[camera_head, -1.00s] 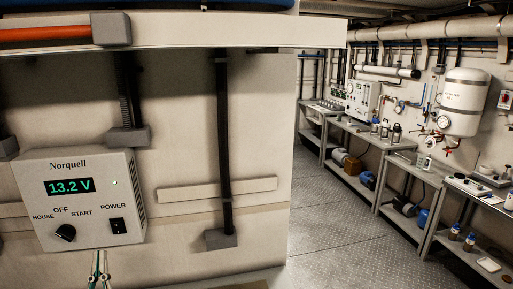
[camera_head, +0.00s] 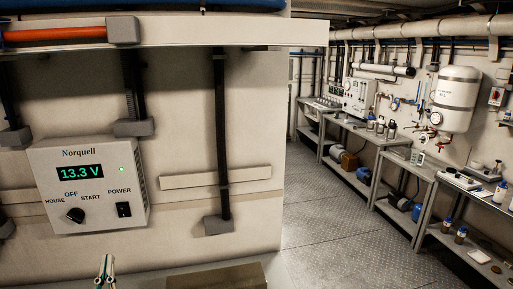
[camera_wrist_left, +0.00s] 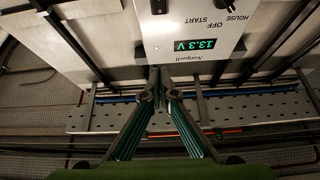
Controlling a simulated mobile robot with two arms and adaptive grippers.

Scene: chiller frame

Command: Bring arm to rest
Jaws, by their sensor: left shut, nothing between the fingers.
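My left gripper (camera_head: 105,268) shows at the bottom edge of the head view, below the Norquell panel and apart from it. Its slim green-and-grey fingers are shut with nothing between them. In the left wrist view the fingers (camera_wrist_left: 160,76) meet at the tips, and the panel (camera_wrist_left: 198,32) appears upside down beyond them. The white panel (camera_head: 89,186) reads 13.3 V on its green display. My right gripper is not in view.
A pale wall with dark vertical conduits (camera_head: 221,140) stands behind the panel. A ledge with an orange pipe (camera_head: 55,33) runs above. At right, metal benches (camera_head: 405,165) line the far wall under a white tank (camera_head: 457,98). The metal floor (camera_head: 335,225) between is clear.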

